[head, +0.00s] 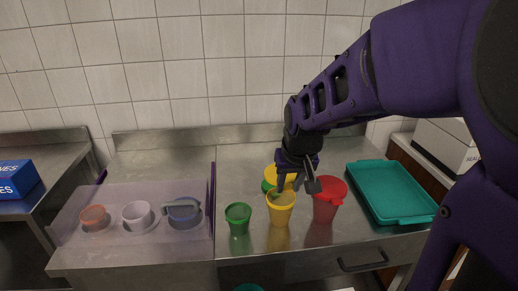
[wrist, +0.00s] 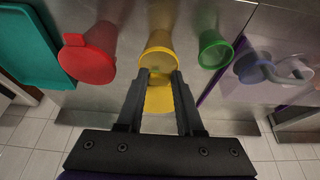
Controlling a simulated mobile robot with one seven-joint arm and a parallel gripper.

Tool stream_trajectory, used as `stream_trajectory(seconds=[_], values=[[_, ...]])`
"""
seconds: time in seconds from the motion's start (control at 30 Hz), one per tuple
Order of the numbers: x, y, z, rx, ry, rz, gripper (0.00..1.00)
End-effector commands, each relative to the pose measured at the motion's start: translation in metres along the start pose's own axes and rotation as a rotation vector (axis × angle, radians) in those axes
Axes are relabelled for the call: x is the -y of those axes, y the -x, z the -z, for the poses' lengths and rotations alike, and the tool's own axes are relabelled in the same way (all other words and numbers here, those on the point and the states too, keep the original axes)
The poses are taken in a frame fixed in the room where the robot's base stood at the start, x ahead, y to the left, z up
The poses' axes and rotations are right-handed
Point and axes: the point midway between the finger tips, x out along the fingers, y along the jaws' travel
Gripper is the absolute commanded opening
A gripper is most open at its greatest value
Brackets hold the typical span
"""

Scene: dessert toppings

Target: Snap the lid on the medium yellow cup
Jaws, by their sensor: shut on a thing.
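The medium yellow cup (head: 280,214) stands upright on the steel counter between a red cup and a small green cup. In the wrist view the yellow cup (wrist: 158,52) shows its round top just beyond my fingertips. My gripper (head: 296,188) is above and slightly behind the yellow cup, pointing down. It is shut on a yellow piece, which looks like the yellow lid (wrist: 160,95), between its two fingers. The lid appears apart from the cup's rim, but the exact gap is hard to tell. My fingers partly hide this area in the head view.
The red cup (head: 325,205) stands close on the right, the green cup (head: 238,218) on the left. A teal tray (head: 424,216) lies at the right. A clear screen (head: 213,200) stands left, with small bowls (head: 138,214) behind it. Something green (head: 267,186) shows behind the yellow cup.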

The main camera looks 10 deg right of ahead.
Motion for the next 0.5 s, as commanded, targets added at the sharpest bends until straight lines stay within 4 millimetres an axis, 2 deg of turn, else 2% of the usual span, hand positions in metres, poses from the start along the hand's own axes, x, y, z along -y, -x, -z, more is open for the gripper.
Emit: stream_trajectory(seconds=[0.27, 0.5], values=[[0.0, -0.006, -0.004, 0.0, 0.001, 0.0, 0.0], [0.0, -0.025, -0.011, -0.001, 0.0, 0.0, 0.0]])
